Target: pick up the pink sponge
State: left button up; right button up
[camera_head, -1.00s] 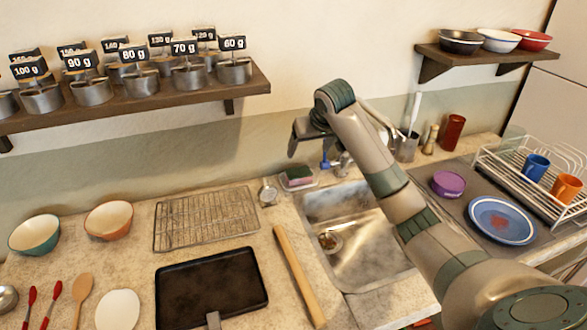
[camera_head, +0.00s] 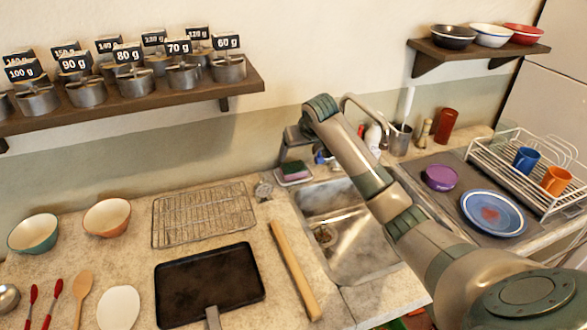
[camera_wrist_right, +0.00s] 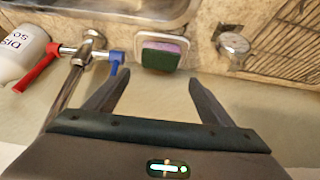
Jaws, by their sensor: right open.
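The pink sponge (camera_head: 293,174) has a dark green layer and lies in a small pale dish (camera_head: 306,180) on the counter behind the sink. In the right wrist view the sponge (camera_wrist_right: 160,54) shows its pink and green layers, in the white dish (camera_wrist_right: 139,38). My right gripper (camera_wrist_right: 157,75) is open and empty. The sponge lies just beyond its fingertips, in line with the gap between them. In the head view the right gripper (camera_head: 287,147) is above and partly in front of the dish's back side. My left gripper is not in view.
The faucet with its blue handle (camera_wrist_right: 116,57) and red handle (camera_wrist_right: 36,75) stands close beside the gripper. A white soap bottle (camera_wrist_right: 20,52) is near it. The sink basin (camera_head: 345,235) and a round metal item (camera_wrist_right: 234,43) flank the dish. The wall is close behind.

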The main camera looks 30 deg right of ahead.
jog(key=p, duration=0.1)
send_over(294, 168)
jog(key=s, duration=0.2)
jog(key=shift+s+a+f, duration=0.1)
jog(key=shift+a+f, duration=0.05)
jog(key=shift+f, duration=1.05)
jog(key=shift+a+f, duration=0.15)
jog(key=shift+f, duration=1)
jog(key=shift+f+p, duration=0.25)
jog(key=shift+p, duration=0.1)
jog(key=x, duration=0.1)
jog(key=p+x, duration=0.1)
jog(key=x, duration=0.1)
jog(key=shift+s+f+p, duration=0.1)
jog(key=shift+f+p, duration=0.2)
jog(key=shift+f, duration=0.15)
jog(key=shift+w+d+f, duration=0.1)
jog(key=shift+w+f, duration=0.15)
jog(key=shift+f, duration=0.25)
jog(key=shift+c, duration=0.4)
jog(key=c, duration=0.7)
